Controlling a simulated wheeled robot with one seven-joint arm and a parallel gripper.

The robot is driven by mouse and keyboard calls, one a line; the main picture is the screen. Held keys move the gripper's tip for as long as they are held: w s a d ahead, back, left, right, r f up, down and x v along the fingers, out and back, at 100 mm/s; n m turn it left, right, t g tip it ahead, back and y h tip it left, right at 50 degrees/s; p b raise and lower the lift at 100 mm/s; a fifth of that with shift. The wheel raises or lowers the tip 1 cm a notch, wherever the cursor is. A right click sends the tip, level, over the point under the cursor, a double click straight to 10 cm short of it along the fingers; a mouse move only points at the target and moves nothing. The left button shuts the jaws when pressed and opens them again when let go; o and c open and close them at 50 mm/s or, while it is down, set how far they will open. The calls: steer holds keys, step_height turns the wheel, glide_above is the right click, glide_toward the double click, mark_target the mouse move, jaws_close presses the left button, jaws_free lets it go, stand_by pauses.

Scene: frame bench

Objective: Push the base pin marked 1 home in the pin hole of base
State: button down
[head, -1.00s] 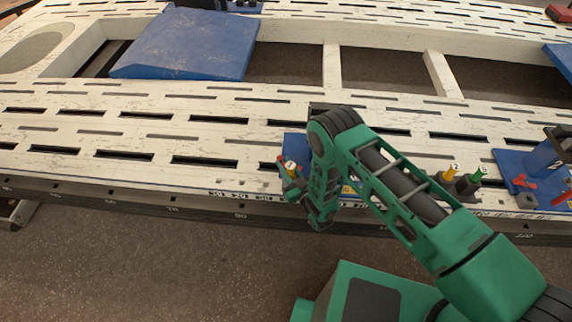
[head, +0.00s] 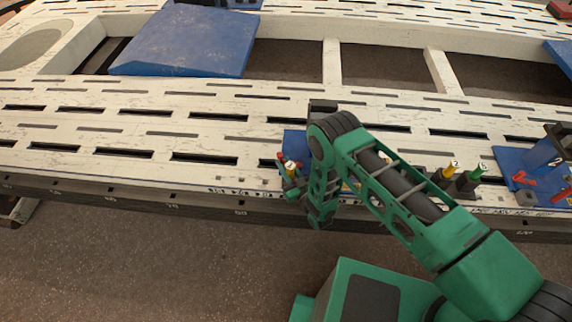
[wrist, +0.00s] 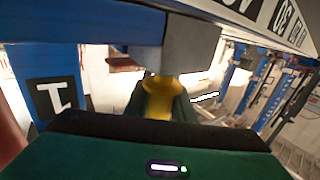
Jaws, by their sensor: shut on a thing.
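The yellow base pin marked 1 (head: 291,169) stands at the front edge of the bench, at a small blue base (head: 295,140). My gripper (head: 290,183) is shut on the pin. In the wrist view the pin's yellow grip (wrist: 158,84) sits between my dark green fingers, close under a grey block (wrist: 192,48) on the blue base. A blue plate marked 1 (wrist: 55,97) shows at the left. The pin hole and the pin's tip are hidden, so I cannot tell how deep the pin sits. My arm covers part of the base.
A yellow pin (head: 450,174) and a green pin (head: 472,180) stand in dark holders to the right. Another blue fixture (head: 511,163) with red parts is at the far right. The slotted white bench top (head: 130,135) is mostly clear at left.

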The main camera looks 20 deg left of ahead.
steer(key=shift+f, duration=0.65)
steer(key=shift+r, duration=0.15)
steer(key=shift+r, duration=3.25)
steer(key=shift+f, duration=3.4)
steer(key=c, duration=1.6)
jaws_free()
steer(key=shift+o, duration=0.8)
steer(key=shift+d, duration=0.1)
